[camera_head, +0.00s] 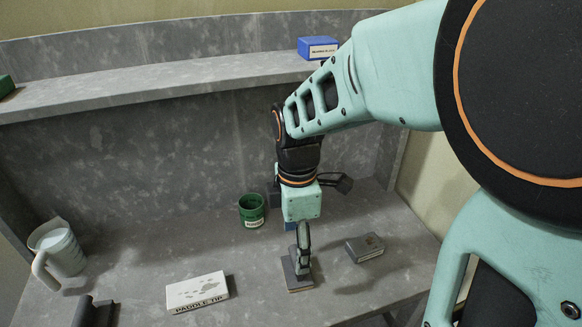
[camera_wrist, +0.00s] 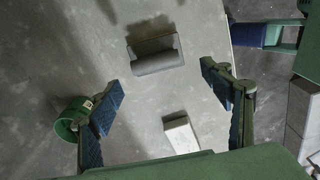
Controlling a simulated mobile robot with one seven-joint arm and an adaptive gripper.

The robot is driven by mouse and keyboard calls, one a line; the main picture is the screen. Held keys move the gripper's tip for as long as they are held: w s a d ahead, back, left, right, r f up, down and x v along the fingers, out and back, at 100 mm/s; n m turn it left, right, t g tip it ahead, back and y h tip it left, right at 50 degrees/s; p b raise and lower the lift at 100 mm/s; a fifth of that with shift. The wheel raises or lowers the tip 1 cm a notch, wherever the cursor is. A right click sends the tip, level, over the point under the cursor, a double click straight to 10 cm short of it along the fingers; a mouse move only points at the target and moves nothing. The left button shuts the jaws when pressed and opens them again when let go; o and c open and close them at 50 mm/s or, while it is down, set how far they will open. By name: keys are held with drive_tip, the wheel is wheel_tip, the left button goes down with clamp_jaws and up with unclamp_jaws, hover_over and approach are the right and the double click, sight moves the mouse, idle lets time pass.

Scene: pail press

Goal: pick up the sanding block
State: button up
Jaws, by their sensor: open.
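The sanding block appears to be the grey block with a tan lower edge (camera_head: 300,284) on the bench in the head view, partly hidden by my gripper. In the wrist view, a grey block with a dark recess (camera_wrist: 158,63) lies just past the fingertips, roughly centred between them; I take it for the same block. My gripper (camera_wrist: 160,82) is open and empty, pointing down, with its blue-padded fingers spread. In the head view, my gripper (camera_head: 298,238) is above the block. The exact gap between them cannot be told.
A green pail (camera_head: 252,212) stands behind left. A white "PADDLE TIP" box (camera_head: 197,290) lies left, a grey box (camera_head: 365,248) right. A white jug (camera_head: 62,252) stands far left, a dark object (camera_head: 93,313) front left. A shelf (camera_head: 160,86) carries a blue box (camera_head: 317,47).

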sight(295, 283)
drive_tip(key=shift+w+d+f, duration=0.1)
drive_tip(key=shift+w+f, duration=0.1)
drive_tip(key=shift+f, duration=1.35)
drive_tip(key=shift+w+d+f, duration=0.1)
drive_tip(key=shift+w+f, duration=0.05)
drive_tip(key=shift+f, duration=1.35)
drive_tip(key=c, duration=1.2)
drive_tip(key=shift+c, duration=0.2)
drive_tip(key=shift+r, duration=0.15)
